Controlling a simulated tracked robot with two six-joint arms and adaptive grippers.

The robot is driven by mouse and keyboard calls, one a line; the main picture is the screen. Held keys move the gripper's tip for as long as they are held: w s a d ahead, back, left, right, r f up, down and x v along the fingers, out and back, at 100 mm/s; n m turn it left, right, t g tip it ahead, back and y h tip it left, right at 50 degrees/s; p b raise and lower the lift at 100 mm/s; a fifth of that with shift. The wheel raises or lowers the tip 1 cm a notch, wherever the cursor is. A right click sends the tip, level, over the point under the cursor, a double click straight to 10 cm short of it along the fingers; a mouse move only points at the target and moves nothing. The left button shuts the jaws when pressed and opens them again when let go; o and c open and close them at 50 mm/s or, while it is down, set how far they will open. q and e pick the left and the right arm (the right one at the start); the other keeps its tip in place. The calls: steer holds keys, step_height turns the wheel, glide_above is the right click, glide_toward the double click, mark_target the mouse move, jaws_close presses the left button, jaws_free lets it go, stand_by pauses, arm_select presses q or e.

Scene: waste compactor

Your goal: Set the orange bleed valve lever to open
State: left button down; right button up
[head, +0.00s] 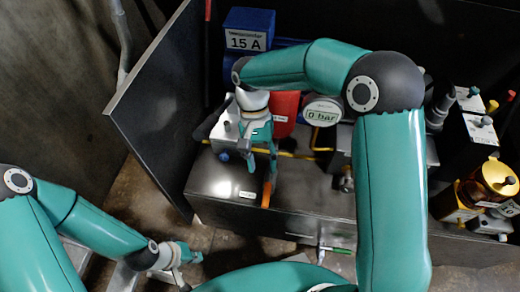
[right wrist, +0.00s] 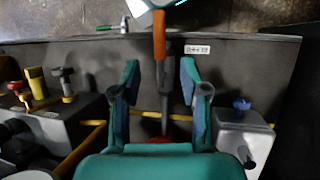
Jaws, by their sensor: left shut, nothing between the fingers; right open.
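The orange bleed valve lever (head: 266,193) points towards the front edge of the dark metal housing. In the right wrist view the orange grip (right wrist: 159,38) is on a dark shaft that runs between my fingers. My right gripper (head: 262,162) is open above the housing, just behind the orange grip. Its two fingertips (right wrist: 159,64) are on either side of the shaft in that view, with gaps on both sides. I cannot tell the height between them. My left gripper (head: 186,258) is shut and empty, low at the left, apart from the housing.
A small label (right wrist: 197,49) is beside the lever. A round 0 bar gauge (head: 322,112) and yellow pipe (head: 300,155) are close to my right gripper. A blue box marked 15 A (head: 247,32) stands behind. A dark panel (head: 160,110) borders the left.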

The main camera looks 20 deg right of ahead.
steer(key=v, duration=0.3)
steer(key=shift+w+r, duration=0.1)
steer(key=shift+r, duration=0.15)
stand_by(0.4)
